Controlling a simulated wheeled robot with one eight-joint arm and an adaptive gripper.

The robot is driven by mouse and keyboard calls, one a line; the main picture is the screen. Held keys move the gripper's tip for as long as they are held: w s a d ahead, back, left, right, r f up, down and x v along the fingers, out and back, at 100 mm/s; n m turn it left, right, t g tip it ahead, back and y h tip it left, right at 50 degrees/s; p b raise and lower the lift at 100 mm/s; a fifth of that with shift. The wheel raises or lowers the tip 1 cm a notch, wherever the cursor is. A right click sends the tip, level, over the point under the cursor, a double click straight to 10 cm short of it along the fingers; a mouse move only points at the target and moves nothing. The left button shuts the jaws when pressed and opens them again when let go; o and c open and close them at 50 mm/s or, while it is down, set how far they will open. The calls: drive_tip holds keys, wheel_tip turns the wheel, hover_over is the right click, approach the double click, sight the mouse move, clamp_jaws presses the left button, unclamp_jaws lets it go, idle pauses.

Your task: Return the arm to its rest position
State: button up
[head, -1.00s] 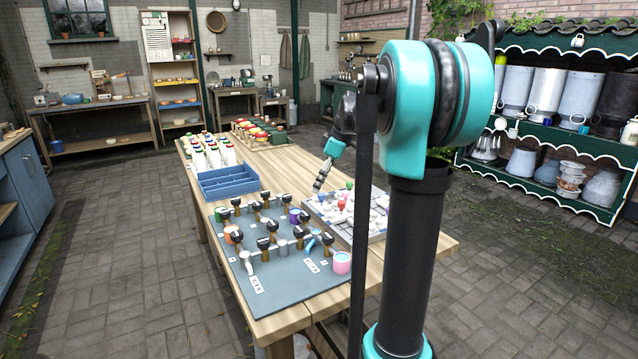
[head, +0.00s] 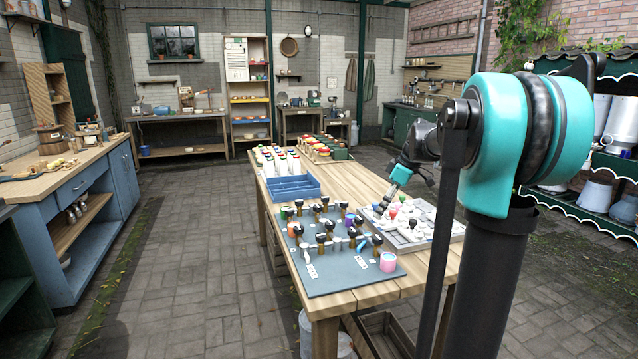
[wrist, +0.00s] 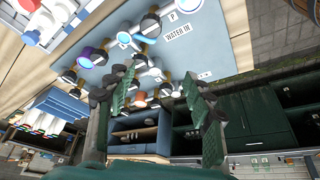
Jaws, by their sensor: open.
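My arm stands at the right of the head view, with its teal joint high and its forearm reaching back toward the table. My gripper (head: 398,176) is small there, above the wooden table (head: 376,292) near the pale tray of parts (head: 440,241). In the wrist view my gripper (wrist: 163,95) has its two dark green fingers well apart, with nothing held between them. The grey-blue mat (head: 335,280) with several black-topped valves lies on the table; it also shows tilted in the wrist view (wrist: 205,48).
A blue divided bin (head: 292,190) and white bottles (head: 275,160) stand farther back on the table. A blue workbench (head: 85,225) is at the left, and a green shelf (head: 590,208) with pots is at the right. Paved floor (head: 190,270) is open left of the table.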

drive_tip(key=s+f+m, duration=0.2)
drive_tip(key=s+f, duration=0.2)
drive_tip(key=s, duration=0.1)
drive_tip(key=s+a+f+m+h, duration=0.1)
drive_tip(key=s+f+m, duration=0.1)
drive_tip(key=s+f, duration=0.2)
drive_tip(key=s+f+m+h, duration=0.1)
drive_tip(key=s+f+m, duration=0.1)
drive_tip(key=s+f, duration=0.2)
drive_tip(key=shift+s+a+m+t, duration=0.15)
drive_tip(key=shift+s+t, duration=0.05)
drive_tip(key=shift+s, duration=0.2)
drive_tip(key=shift+s+a+m+t, duration=0.1)
drive_tip(key=shift+s+m+t, duration=0.1)
drive_tip(key=shift+s, duration=0.2)
drive_tip(key=s+d+f+m+t+h, duration=0.1)
drive_tip(key=s+f+m+h, duration=0.1)
drive_tip(key=s+f+m, duration=0.4)
drive_tip(key=s+f, duration=0.4)
drive_tip(key=s, duration=0.4)
drive_tip(key=shift+s+f, duration=0.15)
drive_tip(key=shift+f, duration=0.15)
